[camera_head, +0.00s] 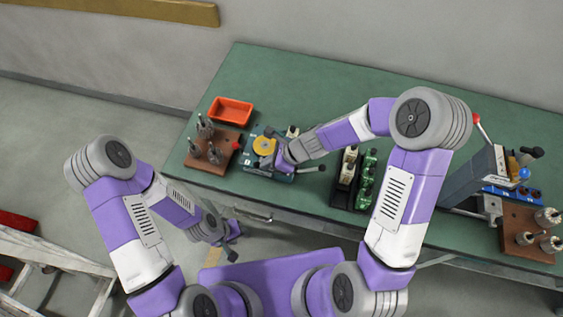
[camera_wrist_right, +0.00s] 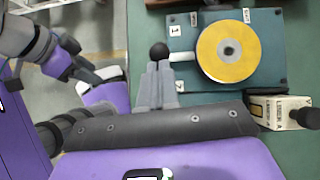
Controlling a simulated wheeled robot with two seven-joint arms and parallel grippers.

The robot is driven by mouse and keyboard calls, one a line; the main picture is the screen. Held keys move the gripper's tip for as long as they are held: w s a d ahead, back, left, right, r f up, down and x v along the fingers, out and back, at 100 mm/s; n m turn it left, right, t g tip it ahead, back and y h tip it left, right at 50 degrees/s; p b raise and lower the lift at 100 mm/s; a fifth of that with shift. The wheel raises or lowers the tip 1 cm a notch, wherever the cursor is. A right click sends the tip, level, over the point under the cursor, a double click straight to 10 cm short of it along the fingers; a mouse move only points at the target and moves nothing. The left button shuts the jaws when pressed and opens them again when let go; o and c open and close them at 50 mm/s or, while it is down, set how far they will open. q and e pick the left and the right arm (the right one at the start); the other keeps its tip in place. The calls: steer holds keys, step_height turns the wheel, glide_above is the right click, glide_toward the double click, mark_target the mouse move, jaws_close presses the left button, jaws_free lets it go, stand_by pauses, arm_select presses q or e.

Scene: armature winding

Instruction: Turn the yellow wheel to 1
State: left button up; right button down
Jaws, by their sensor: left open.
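The yellow wheel (camera_head: 264,145) sits on a blue-green plate (camera_head: 254,162) toward the left of the green table. The right wrist view shows the wheel (camera_wrist_right: 228,52) from above, with a white arm (camera_wrist_right: 187,57) pointing left to a black ball knob (camera_wrist_right: 159,50). The arm lies between a label 1 (camera_wrist_right: 175,30) above and a label 2 (camera_wrist_right: 170,87) below. My right gripper (camera_wrist_right: 158,66) has its fingers close together at the knob and appears shut on it; the contact is partly hidden. My left gripper (camera_head: 231,252) is open and empty, low in front of the table.
An orange bin (camera_head: 231,111) and a wooden block (camera_head: 222,141) with metal parts stand left of the wheel. A dark rack (camera_head: 348,190) with green parts stands right. A grey lever press (camera_head: 472,180) is farther right. The table's back middle is clear.

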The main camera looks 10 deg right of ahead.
steer(key=shift+w+a, duration=0.15)
steer(key=shift+a, duration=1.15)
steer(key=shift+a+r, duration=0.1)
steer(key=shift+a, duration=0.05)
steer(key=shift+d, duration=0.3)
steer(key=s+d+r+p, duration=0.3)
steer(key=s+d+r, duration=0.3)
steer(key=d+r, duration=0.2)
steer(key=shift+r+p, duration=0.15)
steer(key=shift+p, duration=0.25)
